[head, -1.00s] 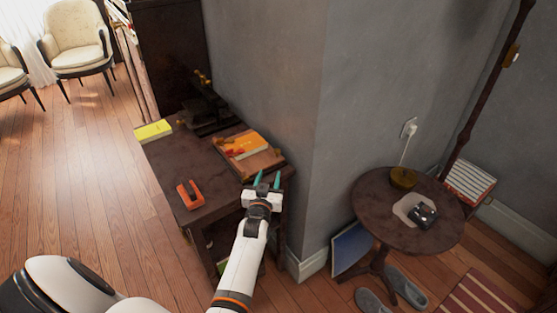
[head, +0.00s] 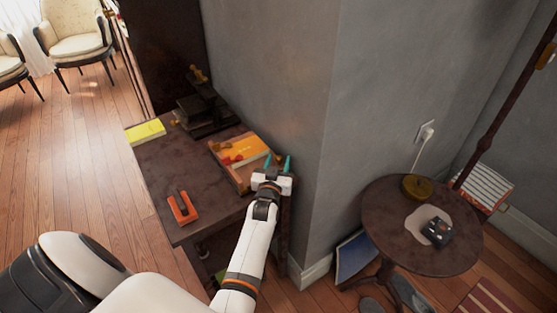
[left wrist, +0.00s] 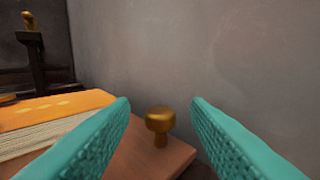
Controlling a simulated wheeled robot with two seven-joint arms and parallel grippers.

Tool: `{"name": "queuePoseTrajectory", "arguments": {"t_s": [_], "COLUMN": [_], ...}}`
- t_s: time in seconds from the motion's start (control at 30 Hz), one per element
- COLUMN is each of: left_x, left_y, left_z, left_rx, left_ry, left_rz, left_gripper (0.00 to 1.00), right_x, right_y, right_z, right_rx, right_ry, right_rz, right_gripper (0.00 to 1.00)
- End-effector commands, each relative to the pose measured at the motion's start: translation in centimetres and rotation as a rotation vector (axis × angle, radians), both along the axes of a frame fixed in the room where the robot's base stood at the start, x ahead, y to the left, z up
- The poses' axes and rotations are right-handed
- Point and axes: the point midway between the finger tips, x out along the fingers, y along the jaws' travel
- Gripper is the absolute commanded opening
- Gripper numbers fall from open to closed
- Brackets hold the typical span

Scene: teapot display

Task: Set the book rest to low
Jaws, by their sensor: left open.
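The book rest (head: 232,172) is a brown wooden board on the dark side table, against the grey wall. An orange book (head: 247,150) lies on it; the book also shows in the left wrist view (left wrist: 62,108). In that view a brass knob (left wrist: 160,120) stands up from the rest's wooden board (left wrist: 150,157). My left gripper (head: 278,162) is at the rest's right end, open and empty. In the left wrist view its teal fingers (left wrist: 160,115) appear on either side of the knob, with gaps. Whether the knob lies fully between them in depth is unclear.
On the dark side table (head: 165,160) are a yellow book (head: 145,132), an orange-red object (head: 183,208) and a dark stand (head: 205,110) with brass parts. The wall (head: 270,80) is close beside my gripper. A round table (head: 395,240) stands to the right.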

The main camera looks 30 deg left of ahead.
Motion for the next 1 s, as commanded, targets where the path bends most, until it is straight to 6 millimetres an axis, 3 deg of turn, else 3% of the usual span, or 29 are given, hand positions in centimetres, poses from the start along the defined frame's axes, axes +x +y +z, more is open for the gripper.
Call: {"name": "queuePoseTrajectory", "arguments": {"t_s": [0.07, 0.3, 1.0], "left_x": [0.0, 0.0, -0.4], "left_y": [0.0, 0.0, 0.2], "left_z": [0.0, 0.0, 1.4], "left_rx": [0.0, 0.0, -0.04], "left_ry": [0.0, 0.0, -0.1], "left_rz": [0.0, 0.0, 0.0], "left_gripper": [0.4, 0.0, 0.0], "right_x": [-0.7, -1.5, -0.7], "right_y": [-0.2, -0.5, -0.1], "right_z": [0.0, -0.1, -0.5], "right_rx": [-0.003, -0.007, -0.001], "right_ry": [0.01, 0.021, 0.01], "right_rz": [0.0, 0.0, 0.001], "right_gripper": [0.36, 0.36, 0.36]}}
